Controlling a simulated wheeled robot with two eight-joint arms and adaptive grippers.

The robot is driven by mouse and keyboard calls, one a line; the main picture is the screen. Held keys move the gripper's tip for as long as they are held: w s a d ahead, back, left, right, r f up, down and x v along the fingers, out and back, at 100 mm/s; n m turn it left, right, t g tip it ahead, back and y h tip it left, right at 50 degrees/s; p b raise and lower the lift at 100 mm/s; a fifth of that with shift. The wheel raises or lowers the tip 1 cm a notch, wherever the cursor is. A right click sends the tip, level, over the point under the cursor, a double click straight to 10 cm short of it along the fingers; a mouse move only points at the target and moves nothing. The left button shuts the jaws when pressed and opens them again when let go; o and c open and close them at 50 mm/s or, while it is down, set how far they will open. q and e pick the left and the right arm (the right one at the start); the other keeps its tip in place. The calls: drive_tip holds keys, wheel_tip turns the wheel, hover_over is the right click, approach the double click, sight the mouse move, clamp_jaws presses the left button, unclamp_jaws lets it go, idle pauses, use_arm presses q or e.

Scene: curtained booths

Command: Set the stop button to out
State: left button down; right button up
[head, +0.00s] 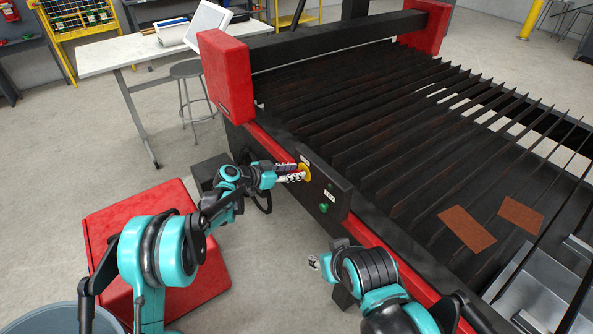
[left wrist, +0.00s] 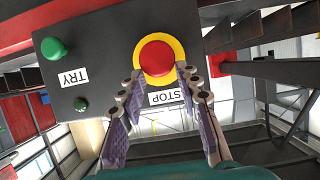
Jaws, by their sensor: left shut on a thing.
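The stop button (left wrist: 156,56) is a red round cap in a yellow ring, above a STOP label (left wrist: 166,97) on a dark panel (left wrist: 110,60) in the left wrist view. In the head view its yellow ring (head: 305,171) shows on the front of the red and black machine, partly hidden by my left gripper (head: 299,175). In the left wrist view the fingertips of my left gripper (left wrist: 161,73) are at two sides of the cap, shut on it. I cannot tell how far the cap stands out. My right gripper (head: 314,263) shows only in part below the panel; its fingers are unclear.
The slatted bed (head: 380,120) holds two rusty plates (head: 467,230). A red box (head: 110,225) stands on the floor at the left, a stool (head: 186,70) and white table (head: 120,52) behind.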

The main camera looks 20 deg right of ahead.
use_arm(q)
drive_tip(key=shift+f, duration=0.1)
drive_tip(key=c, duration=1)
unclamp_jaws()
drive_tip(key=shift+a, duration=0.1)
drive_tip(key=shift+c, duration=0.2)
drive_tip(key=shift+a, duration=0.1)
drive_tip(key=v, duration=1.2)
